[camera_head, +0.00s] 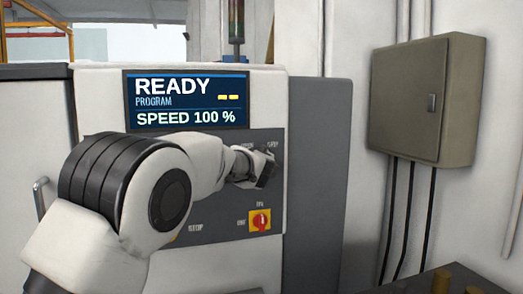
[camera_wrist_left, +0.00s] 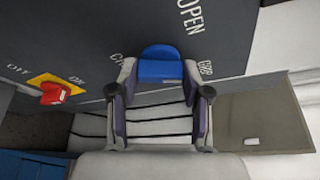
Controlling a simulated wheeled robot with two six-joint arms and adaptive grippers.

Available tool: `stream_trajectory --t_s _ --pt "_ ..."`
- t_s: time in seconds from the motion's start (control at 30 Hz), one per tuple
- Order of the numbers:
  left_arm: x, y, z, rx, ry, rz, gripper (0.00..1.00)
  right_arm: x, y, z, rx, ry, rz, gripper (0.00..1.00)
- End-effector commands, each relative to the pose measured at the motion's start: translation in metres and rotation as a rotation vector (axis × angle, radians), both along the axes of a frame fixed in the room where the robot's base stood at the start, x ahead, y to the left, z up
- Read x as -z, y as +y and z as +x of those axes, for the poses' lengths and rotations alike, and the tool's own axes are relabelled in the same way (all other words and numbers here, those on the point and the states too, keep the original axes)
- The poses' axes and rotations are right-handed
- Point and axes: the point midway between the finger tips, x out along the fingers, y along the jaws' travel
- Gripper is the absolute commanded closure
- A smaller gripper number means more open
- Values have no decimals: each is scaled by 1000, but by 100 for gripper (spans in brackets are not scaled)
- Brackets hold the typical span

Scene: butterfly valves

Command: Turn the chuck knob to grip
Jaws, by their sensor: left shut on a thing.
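The chuck knob (camera_wrist_left: 160,66) is blue and sits on the dark machine panel (camera_wrist_left: 70,30). In the left wrist view it lies between the fingertips of my left gripper (camera_wrist_left: 160,82), which is shut on it. The label OPEN (camera_wrist_left: 190,16) is above and right of the knob. A partly covered label that looks like GRIP (camera_wrist_left: 205,68) is beside the right fingertip. In the head view my left gripper (camera_head: 264,170) is at the panel's upper right, and it hides the knob there. My right gripper is not in view.
A red switch on a yellow plate (camera_head: 260,220) sits lower on the panel; it also shows in the wrist view (camera_wrist_left: 58,92). A screen (camera_head: 187,100) above reads READY and SPEED 100 %. A grey wall box (camera_head: 420,100) with cables hangs at right.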

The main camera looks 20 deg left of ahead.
Motion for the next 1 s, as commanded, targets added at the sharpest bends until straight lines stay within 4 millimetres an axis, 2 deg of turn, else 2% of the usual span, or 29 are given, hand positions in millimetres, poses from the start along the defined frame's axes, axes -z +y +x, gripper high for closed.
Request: stream_trajectory --t_s 0.03,0.2,0.7,0.73,0.77,0.8,1.0 --pt "-4 0 0 0 11 15 87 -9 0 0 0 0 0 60" --pt "-2 0 0 -1 39 57 87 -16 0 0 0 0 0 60" --pt "0 0 0 -1 48 76 87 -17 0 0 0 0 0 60" --pt "0 0 0 -1 48 76 42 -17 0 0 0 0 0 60" --pt "0 0 0 -1 48 76 31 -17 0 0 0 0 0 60" --pt "0 0 0 -1 48 75 27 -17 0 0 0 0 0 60" --pt "-1 0 0 -1 48 74 27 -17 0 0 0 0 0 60"
